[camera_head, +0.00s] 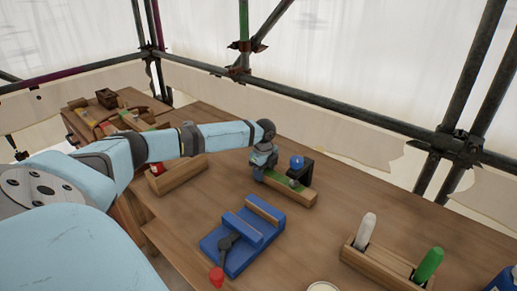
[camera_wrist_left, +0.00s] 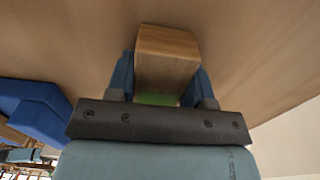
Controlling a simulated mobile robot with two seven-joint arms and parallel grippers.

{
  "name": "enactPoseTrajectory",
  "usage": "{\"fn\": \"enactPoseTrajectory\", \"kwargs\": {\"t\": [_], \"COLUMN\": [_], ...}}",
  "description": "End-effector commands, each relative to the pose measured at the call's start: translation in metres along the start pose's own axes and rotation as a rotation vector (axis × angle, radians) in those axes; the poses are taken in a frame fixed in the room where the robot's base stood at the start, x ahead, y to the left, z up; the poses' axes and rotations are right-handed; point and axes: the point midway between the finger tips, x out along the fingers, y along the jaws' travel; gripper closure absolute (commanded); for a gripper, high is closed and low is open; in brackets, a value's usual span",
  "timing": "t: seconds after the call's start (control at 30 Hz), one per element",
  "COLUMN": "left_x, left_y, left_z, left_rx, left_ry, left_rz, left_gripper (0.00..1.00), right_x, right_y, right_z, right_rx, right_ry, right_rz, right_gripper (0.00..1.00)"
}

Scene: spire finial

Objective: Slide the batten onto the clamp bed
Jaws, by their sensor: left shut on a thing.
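The batten (camera_head: 302,194) is a wooden bar with a green strip on top, seen in the head view right of the middle. My left gripper (camera_head: 268,170) is shut on it. The left wrist view shows the batten (camera_wrist_left: 167,55) between the two fingers of my left gripper (camera_wrist_left: 163,80). The blue clamp bed (camera_head: 229,249), with two raised jaws and a dark lever with a red knob, stands in front of the batten, apart from it. Part of a blue body, likely the clamp bed (camera_wrist_left: 32,108), shows at the left wrist view's left edge. My right gripper is out of view.
A wooden holder (camera_head: 366,264) with a white and a green marker-like piece is at the front right. A wooden tray (camera_head: 180,176) lies under my arm. Bare table lies right of the batten.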

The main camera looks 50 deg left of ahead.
Motion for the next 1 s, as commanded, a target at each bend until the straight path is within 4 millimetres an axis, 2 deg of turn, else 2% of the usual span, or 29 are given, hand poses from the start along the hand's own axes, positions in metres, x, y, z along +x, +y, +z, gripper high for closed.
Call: {"fn": "enactPoseTrajectory", "kwargs": {"t": [0.5,1.0], "left_x": [0.001,0.000], "left_y": [0.000,0.000], "left_z": [-0.038,-0.045], "left_rx": [0.001,0.000], "left_ry": [0.000,0.000], "left_rz": [-0.001,-0.001], "left_gripper": [0.85,0.85], "right_x": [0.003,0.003], "right_y": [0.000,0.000], "right_z": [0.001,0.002], "right_rx": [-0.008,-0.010], "right_ry": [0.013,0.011], "right_rz": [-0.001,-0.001], "right_gripper": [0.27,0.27]}}
